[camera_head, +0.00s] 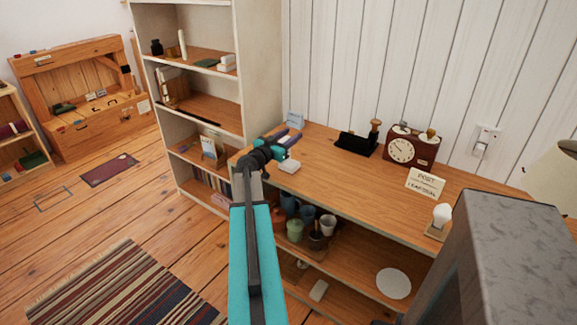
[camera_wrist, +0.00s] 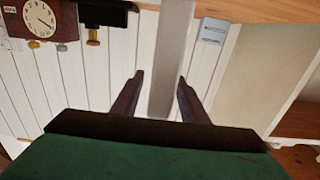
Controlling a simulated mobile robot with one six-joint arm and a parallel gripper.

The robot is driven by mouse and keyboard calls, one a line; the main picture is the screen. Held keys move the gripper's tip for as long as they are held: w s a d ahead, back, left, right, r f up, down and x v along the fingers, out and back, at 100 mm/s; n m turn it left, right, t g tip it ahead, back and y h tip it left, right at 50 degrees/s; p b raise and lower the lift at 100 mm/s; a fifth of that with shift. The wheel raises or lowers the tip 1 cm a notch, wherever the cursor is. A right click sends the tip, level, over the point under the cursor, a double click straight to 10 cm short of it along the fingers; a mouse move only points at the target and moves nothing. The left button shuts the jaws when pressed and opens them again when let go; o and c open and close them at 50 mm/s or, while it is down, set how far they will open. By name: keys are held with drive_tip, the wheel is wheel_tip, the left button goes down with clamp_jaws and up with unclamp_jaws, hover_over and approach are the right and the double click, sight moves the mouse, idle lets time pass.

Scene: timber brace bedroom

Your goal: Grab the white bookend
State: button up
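A small white block-like piece (camera_head: 289,166), which looks like the white bookend, sits on the wooden desk top (camera_head: 330,165) near its left end. My gripper (camera_head: 291,137) is just above and behind it in the head view and partly hides the area. In the wrist view, which is upside down, a pale upright slab (camera_wrist: 172,60) stands between the two dark fingers of my gripper (camera_wrist: 160,78). The fingers are apart, with a visible gap on the slab's left side. Contact on the right side is unclear.
A light blue card (camera_head: 295,119) stands behind the gripper. A black holder (camera_head: 357,143), a clock (camera_head: 411,147), a sign (camera_head: 425,182) and a bulb-like item (camera_head: 441,215) line the desk. A tall bookcase (camera_head: 262,70) stands left. The desk's middle is clear.

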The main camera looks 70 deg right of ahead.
clamp_jaws()
idle(1.4)
drive_tip(key=shift+r, duration=0.1)
